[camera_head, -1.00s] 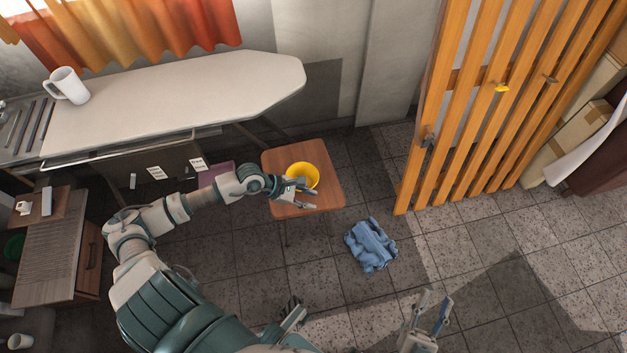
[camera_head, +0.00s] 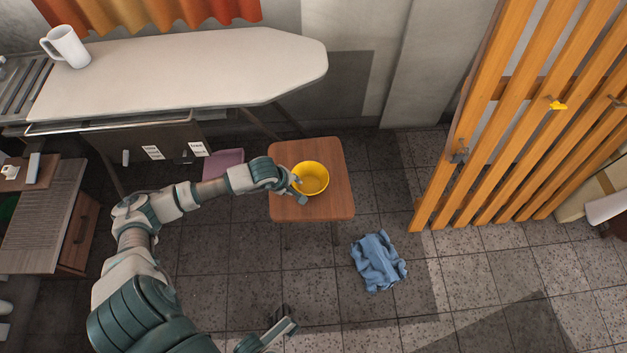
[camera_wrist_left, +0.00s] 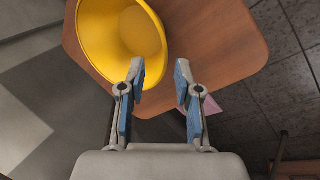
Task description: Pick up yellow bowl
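The yellow bowl (camera_head: 311,179) stands upright on a small wooden stool (camera_head: 335,206). It looks empty. My left gripper (camera_head: 297,187) is at the bowl's left side in the head view, close to its rim. In the left wrist view the bowl (camera_wrist_left: 138,32) fills the upper left, and the stool top (camera_wrist_left: 215,40) lies to its right. The left gripper's two fingers (camera_wrist_left: 160,78) are spread apart with nothing clasped. The left finger overlaps the bowl's lower edge; I cannot tell whether it touches.
An ironing board (camera_head: 190,70) with a white mug (camera_head: 66,46) stands behind. A blue cloth (camera_head: 378,262) lies on the floor in front of the stool. An orange slatted screen (camera_head: 520,130) is at the right. A wooden cabinet (camera_head: 45,225) is at the left.

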